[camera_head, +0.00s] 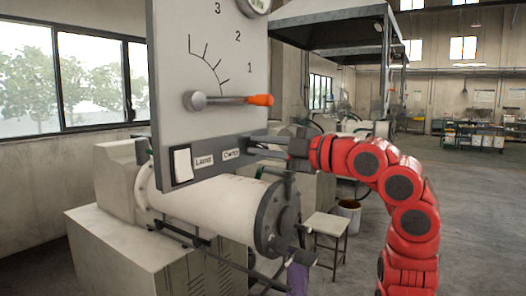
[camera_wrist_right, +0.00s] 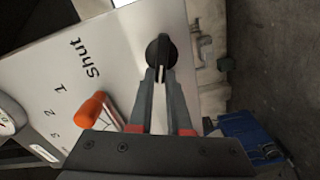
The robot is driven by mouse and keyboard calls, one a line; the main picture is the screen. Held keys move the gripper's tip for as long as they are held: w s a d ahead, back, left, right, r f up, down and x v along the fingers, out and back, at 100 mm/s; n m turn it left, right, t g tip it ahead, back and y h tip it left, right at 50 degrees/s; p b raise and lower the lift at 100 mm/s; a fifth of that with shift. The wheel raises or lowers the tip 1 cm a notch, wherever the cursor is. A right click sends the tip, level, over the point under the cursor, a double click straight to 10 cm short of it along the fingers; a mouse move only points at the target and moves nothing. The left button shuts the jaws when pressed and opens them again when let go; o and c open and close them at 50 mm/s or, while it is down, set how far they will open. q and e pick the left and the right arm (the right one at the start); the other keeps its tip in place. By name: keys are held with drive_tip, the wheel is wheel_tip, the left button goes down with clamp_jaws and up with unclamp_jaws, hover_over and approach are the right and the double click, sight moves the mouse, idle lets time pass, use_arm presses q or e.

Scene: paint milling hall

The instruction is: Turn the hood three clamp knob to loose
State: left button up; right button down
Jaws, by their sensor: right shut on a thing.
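The clamp knob (camera_wrist_right: 160,48) is a round black knob with a raised grip on the grey hood panel (camera_head: 172,80). My right gripper (camera_wrist_right: 160,72) is shut on the knob's grip, one finger on each side, in the right wrist view. In the head view my right gripper (camera_head: 256,146) reaches the panel's lower right corner from the right, beside a label (camera_head: 231,154) that seems to read Clamp. The knob is mostly hidden there by the fingers. A pale line shows on the grip between the fingertips. My left gripper is not in view.
A lever with an orange tip (camera_head: 260,100) sticks out above my gripper, below a scale marked 1 to 3. A white switch (camera_head: 181,163) sits at the panel's lower left. A white mill drum (camera_head: 205,205) lies below. A stool (camera_head: 328,228) and bucket (camera_head: 347,208) stand behind.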

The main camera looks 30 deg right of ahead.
drive_tip(key=shift+f+n+b, duration=0.2)
drive_tip(key=shift+n+b, duration=0.1)
drive_tip(key=shift+n, duration=0.7)
drive_tip(key=shift+f+n+b, duration=0.2)
drive_tip(key=shift+n+b, duration=0.05)
drive_tip(key=shift+n, duration=0.75)
drive_tip(key=c, duration=0.9)
unclamp_jaws()
drive_tip(key=shift+o, duration=0.2)
drive_tip(key=shift+w, duration=0.15)
